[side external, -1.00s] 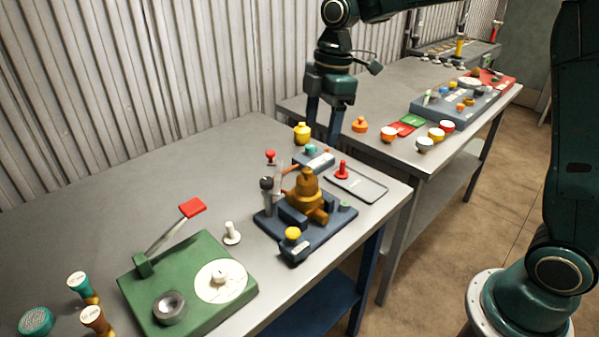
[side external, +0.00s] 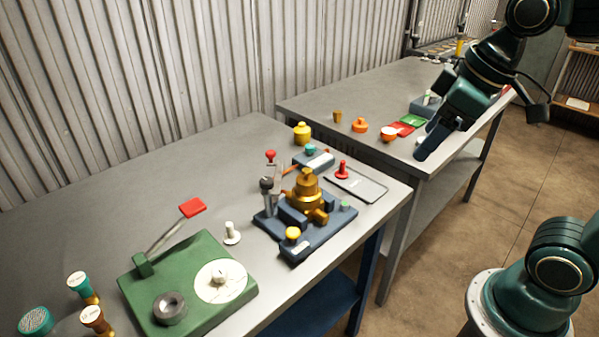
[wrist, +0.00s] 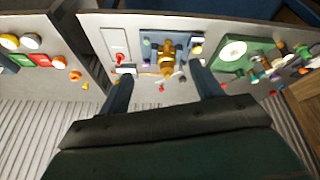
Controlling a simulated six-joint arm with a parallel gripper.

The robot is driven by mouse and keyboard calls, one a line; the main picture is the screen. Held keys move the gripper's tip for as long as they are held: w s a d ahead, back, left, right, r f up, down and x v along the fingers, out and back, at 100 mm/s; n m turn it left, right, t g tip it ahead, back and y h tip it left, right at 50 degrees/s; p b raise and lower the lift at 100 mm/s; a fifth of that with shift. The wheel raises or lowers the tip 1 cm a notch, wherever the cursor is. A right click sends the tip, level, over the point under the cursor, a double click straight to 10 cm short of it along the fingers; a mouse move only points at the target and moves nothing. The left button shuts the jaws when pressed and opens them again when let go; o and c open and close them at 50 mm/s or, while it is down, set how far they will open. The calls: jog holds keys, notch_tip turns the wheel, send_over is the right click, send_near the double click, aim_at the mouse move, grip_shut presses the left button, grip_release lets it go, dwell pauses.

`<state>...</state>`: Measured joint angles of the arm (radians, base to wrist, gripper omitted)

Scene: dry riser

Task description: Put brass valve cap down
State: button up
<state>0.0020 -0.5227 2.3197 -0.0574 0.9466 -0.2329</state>
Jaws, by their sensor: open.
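A small brass cup-shaped piece, which I take for the brass valve cap (side external: 337,116), stands on the far grey table near its left end. It also shows in the wrist view (wrist: 85,86), small, near the table's edge. My gripper (side external: 428,145) is to its right over the far table, well apart from it. In the wrist view my gripper (wrist: 160,72) has its two fingers spread with nothing between them. A brass valve body (side external: 308,195) sits on a dark blue fixture (side external: 325,236) on the near table.
An orange knob (side external: 360,125) and an orange-white cap (side external: 388,133) stand near the brass cup. Green and red pads (side external: 412,120) lie beyond. A yellow bottle (side external: 302,133), a grey plate (side external: 360,187) and a green press (side external: 185,285) are on the near table. Corrugated wall runs behind.

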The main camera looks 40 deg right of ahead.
jog(key=s+m, duration=0.1)
jog(key=s+f+m, duration=0.1)
jog(key=s, duration=0.1)
jog(key=s+d+f+m+t, duration=0.1)
jog(key=s, duration=0.1)
jog(key=shift+s+f, duration=0.1)
jog(key=shift+s, duration=0.05)
